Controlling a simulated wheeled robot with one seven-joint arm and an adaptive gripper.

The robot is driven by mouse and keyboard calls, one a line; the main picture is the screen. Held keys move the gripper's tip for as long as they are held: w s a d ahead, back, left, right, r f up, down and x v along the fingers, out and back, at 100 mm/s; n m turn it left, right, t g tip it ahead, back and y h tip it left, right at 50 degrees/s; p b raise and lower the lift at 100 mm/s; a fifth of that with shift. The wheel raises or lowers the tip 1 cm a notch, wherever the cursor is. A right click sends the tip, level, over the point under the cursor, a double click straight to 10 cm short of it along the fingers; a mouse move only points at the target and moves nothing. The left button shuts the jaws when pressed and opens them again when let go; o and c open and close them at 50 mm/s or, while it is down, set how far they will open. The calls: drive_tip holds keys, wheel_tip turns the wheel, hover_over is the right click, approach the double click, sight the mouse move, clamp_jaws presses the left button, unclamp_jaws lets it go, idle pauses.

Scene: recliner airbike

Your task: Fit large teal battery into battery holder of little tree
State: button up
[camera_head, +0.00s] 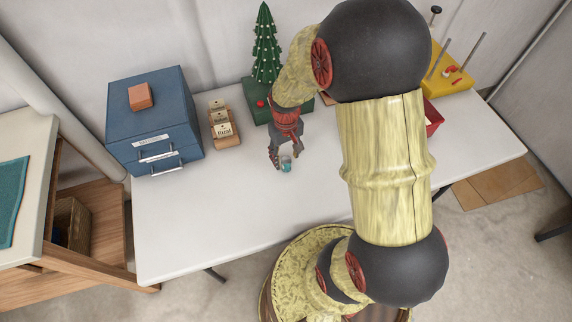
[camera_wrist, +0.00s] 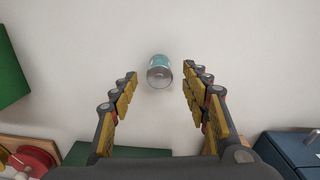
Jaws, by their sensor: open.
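The teal battery (camera_head: 286,164) stands on the white table, just below my gripper (camera_head: 280,163). In the wrist view the battery (camera_wrist: 159,71) shows its grey end and lies between the fingertips of my open gripper (camera_wrist: 159,85), with clear gaps on both sides. The little tree (camera_head: 265,45) stands on a green base (camera_head: 256,108) at the back of the table, behind my gripper. A red button (camera_head: 261,103) shows on the base. My arm covers part of the base, and I cannot make out the battery holder.
A blue drawer cabinet (camera_head: 122,122) with an orange block (camera_head: 140,96) on top stands at the left. A wooden card rack (camera_head: 226,140) is beside it. A red bin (camera_head: 433,117) and a yellow stand (camera_head: 452,82) are at the right. The table's front is clear.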

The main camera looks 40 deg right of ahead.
sight(286, 159)
wheel_tip(286, 159, down, 5)
drive_tip(key=shift+r+b, duration=0.2)
drive_tip(key=shift+b, duration=0.85)
drive_tip(key=shift+c, duration=0.9)
clamp_jaws()
drive_tip(key=shift+r, duration=0.1)
